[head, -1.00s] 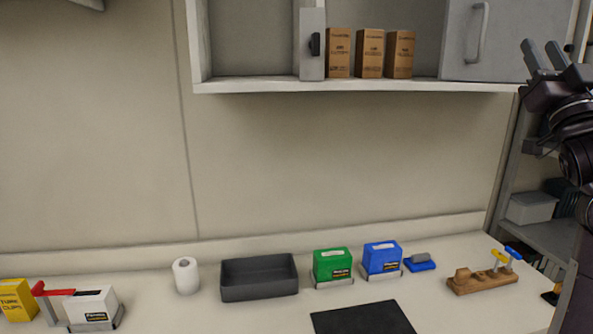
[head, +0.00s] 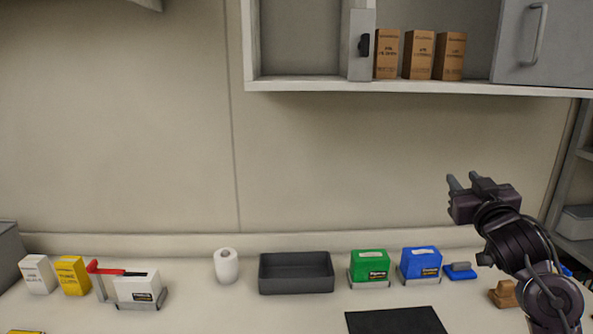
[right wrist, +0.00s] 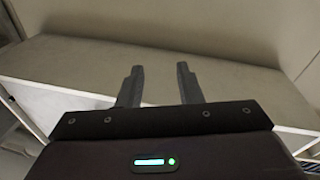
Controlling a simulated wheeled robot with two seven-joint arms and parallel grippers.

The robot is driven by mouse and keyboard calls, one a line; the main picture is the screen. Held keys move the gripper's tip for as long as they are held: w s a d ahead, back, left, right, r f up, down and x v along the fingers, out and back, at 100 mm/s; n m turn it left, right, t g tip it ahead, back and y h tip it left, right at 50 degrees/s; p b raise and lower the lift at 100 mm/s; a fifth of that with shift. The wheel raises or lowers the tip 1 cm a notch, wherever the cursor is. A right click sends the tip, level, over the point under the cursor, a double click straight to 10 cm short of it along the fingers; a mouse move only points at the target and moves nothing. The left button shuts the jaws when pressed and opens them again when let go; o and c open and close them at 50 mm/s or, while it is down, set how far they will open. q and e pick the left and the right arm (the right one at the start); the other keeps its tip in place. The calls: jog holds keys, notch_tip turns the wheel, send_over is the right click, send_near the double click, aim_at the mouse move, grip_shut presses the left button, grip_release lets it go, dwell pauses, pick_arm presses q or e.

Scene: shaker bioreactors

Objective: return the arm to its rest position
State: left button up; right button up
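My right gripper (head: 470,182) is raised above the right part of the counter in the head view, in front of the wall and below the wall cabinet. In the right wrist view its two fingers (right wrist: 158,85) stand apart with nothing between them. The fingers touch nothing that I can see. My left gripper and left arm do not show in either view.
The cabinet (head: 420,88) holds several brown boxes. On the counter stand a dark tray (head: 297,291), a green box (head: 369,265), a blue box (head: 420,262), a paper roll (head: 226,265) and a black mat (head: 396,322). A wooden holder (head: 503,294) is partly behind my right arm.

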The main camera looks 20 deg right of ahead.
jog(key=s+a+f+n+g+y, duration=0.15)
jog(key=a+f, duration=0.25)
jog(key=f, duration=0.4)
jog(key=s+a+f+g+y, duration=0.1)
jog(key=a+f+g, duration=0.2)
jog(key=a+f, duration=0.35)
jog(key=s+a+f+n+g+y, duration=0.1)
jog(key=a+f+g, duration=0.15)
jog(key=f, duration=0.65)
jog(key=s+a+f+n+g+y, duration=0.3)
jog(key=s+a+f+g, duration=0.5)
jog(key=s+a+f, duration=0.9)
notch_tip(320, 180, down, 26)
jog(key=s+m, duration=0.1)
jog(key=s, duration=0.1)
jog(key=s+d+f+g, duration=0.1)
jog(key=s+f, duration=0.9)
jog(key=s+d+f+g, duration=0.1)
jog(key=s+d+f, duration=0.1)
jog(key=s+f, duration=0.8)
jog(key=shift+s+d+y+b, duration=0.25)
jog(key=shift+s+y+b, duration=0.05)
jog(key=shift+s+y, duration=0.1)
